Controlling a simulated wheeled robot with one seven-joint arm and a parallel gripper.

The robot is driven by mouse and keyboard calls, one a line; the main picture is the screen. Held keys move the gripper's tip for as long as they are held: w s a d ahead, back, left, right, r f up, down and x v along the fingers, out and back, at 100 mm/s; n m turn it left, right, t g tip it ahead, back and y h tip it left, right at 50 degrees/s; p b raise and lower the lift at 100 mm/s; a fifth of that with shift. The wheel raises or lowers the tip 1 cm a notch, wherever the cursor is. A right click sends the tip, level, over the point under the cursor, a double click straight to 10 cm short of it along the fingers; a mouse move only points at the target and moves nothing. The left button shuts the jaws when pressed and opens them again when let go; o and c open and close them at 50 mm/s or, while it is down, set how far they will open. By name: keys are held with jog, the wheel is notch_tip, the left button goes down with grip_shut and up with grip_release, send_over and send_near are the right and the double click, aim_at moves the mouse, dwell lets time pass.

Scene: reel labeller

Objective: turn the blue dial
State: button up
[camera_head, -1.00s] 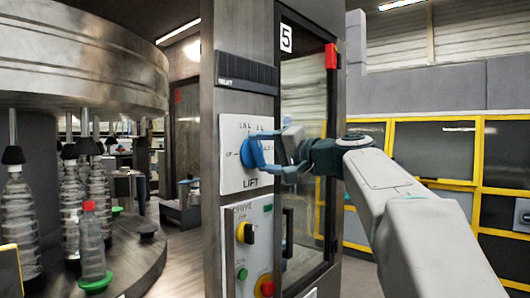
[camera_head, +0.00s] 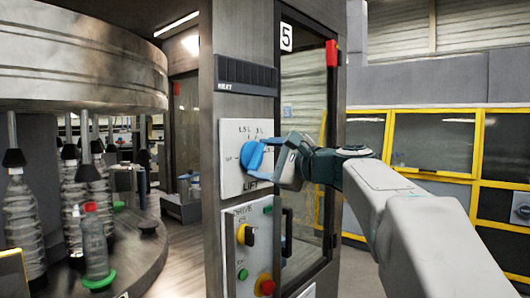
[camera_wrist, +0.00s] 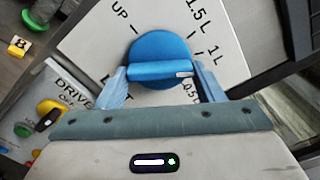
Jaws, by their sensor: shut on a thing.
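The blue dial (camera_head: 252,155) sits on the white LIFT plate (camera_head: 232,184) of the grey column. In the wrist view the dial (camera_wrist: 160,45) is a round disc with a raised bar across it. A white mark on the bar's right end lies close to the 0.5 L label. The plate also carries UP, 1.5 L and 1 L labels. My gripper (camera_wrist: 161,72) is shut on the dial's bar, one blue finger at each end. In the head view my gripper (camera_head: 266,158) reaches the dial from the right and hides part of the plate.
Below is the DRIVE panel (camera_head: 243,222) with a yellow-black knob (camera_head: 246,235), a green button and a red-yellow button (camera_head: 264,285). A glazed door (camera_head: 304,130) with a dark handle is right of it. Bottles (camera_head: 95,243) stand on the carousel at left.

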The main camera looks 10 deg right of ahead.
jog(key=m+p, duration=0.3)
jog(key=m, duration=0.2)
jog(key=shift+r+m, duration=0.1)
jog(key=shift+m, duration=0.2)
jog(key=shift+s+a+f+m+p, duration=0.1)
jog(key=shift+m+p, duration=0.7)
jog(key=shift+m, duration=0.35)
jog(key=shift+a+f+m+p, duration=0.1)
jog(key=shift+m+p, duration=0.7)
jog(key=shift+m, duration=0.35)
jog(key=o, duration=1)
jog(key=shift+c, duration=0.2)
jog(key=shift+d, duration=0.1)
jog(key=b+v, duration=0.2)
jog(key=v, duration=1.1)
jog(key=shift+s+d+b, duration=0.25)
jog(key=shift+s+b, duration=0.1)
